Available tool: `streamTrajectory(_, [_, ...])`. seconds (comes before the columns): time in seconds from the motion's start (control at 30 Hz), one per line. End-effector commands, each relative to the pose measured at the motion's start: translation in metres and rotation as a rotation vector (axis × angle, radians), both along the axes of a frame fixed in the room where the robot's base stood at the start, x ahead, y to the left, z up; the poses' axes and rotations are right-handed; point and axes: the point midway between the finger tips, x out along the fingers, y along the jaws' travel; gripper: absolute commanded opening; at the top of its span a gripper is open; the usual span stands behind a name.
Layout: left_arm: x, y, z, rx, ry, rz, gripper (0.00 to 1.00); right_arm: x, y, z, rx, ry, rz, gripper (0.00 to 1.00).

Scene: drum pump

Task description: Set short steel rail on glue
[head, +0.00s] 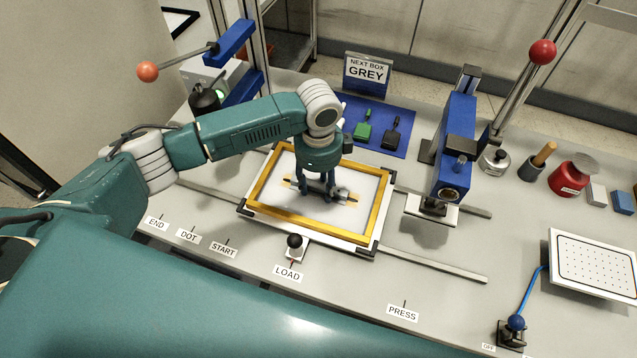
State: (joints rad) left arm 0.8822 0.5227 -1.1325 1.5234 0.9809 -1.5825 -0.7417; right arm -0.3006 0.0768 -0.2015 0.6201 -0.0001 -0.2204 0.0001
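My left gripper (322,190) points straight down over the white panel inside a gold-yellow frame (262,188). Its fingertips are at or just above the panel. A small, thin bar with yellow-orange ends (351,199) and a grey piece (342,193) show at the fingertips, and the fingers cover its middle. I cannot tell whether this is the short steel rail or glue, nor whether the fingers are closed on it. No other rail or glue line can be made out. My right gripper is out of view.
The frame sits on a carriage across rails (450,266), with a black knob (295,241) at LOAD. A blue press head (455,150) stands right. A blue mat (375,125) with green and black tools lies behind. Bottles and a red tin (572,178) stand far right.

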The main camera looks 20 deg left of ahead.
Motion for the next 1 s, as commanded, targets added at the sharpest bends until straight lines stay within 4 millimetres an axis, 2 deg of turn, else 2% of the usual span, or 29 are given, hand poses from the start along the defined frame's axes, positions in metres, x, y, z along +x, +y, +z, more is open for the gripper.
streamTrajectory(0.23, [0.000,0.000,0.001,0.000,0.000,0.000,0.45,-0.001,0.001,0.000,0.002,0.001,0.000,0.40])
streamTrajectory(0.37, [0.001,0.000,0.011,-0.001,-0.002,-0.001,0.45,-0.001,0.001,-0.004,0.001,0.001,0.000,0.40])
streamTrajectory(0.8, [0.001,-0.001,0.098,-0.002,-0.003,-0.001,0.45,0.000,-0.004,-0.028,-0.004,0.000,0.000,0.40])
streamTrajectory(1.0, [0.000,-0.001,0.119,-0.001,0.000,0.000,0.45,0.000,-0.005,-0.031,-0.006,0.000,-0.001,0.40])
